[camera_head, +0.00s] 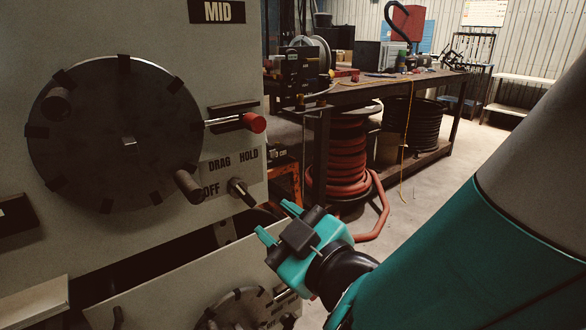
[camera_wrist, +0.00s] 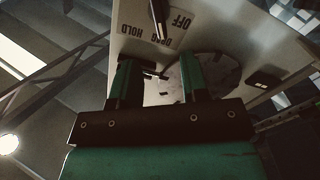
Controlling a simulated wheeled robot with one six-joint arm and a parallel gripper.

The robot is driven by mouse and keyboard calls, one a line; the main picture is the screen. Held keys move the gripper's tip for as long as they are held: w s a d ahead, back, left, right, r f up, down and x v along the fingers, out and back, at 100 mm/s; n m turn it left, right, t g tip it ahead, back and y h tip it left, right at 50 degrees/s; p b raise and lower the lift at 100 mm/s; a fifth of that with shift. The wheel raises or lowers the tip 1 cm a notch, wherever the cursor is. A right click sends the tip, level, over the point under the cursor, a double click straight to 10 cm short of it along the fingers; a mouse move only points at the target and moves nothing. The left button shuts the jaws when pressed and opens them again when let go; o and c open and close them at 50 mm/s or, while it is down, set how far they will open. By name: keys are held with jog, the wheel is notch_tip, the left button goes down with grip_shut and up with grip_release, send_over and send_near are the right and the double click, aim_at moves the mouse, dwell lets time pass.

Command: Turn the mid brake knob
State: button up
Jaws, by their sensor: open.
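The panel under the MID label (camera_head: 217,11) fills the left of the head view. A black knob (camera_head: 242,192) sticks out at its lower right, beside the OFF, DRAG and HOLD lettering (camera_head: 231,163). My gripper (camera_head: 278,222) is open and empty, just below and right of this knob, apart from it. In the wrist view, both fingers of my gripper (camera_wrist: 160,78) stand apart with nothing between them. Upside-down OFF, DRAG and HOLD lettering (camera_wrist: 165,33) and a dark knob (camera_wrist: 158,20) appear beyond the fingertips, near the top.
A large dark disc (camera_head: 100,150) with projecting handles is left of the knob. A red-tipped lever (camera_head: 253,122) projects above it. A lower panel (camera_head: 180,295) with another dial lies below my gripper. A workbench (camera_head: 375,88) and red hose coil (camera_head: 346,160) stand behind.

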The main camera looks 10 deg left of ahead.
aim_at(245, 191)
jog(key=p+x, duration=1)
jog(key=p, duration=0.1)
jog(key=shift+w+r, duration=0.25)
jog(key=shift+w+a+f+p, duration=0.25)
jog(key=shift+w+a+p, duration=0.15)
jog(key=shift+a, duration=0.2)
jog(key=c, duration=0.6)
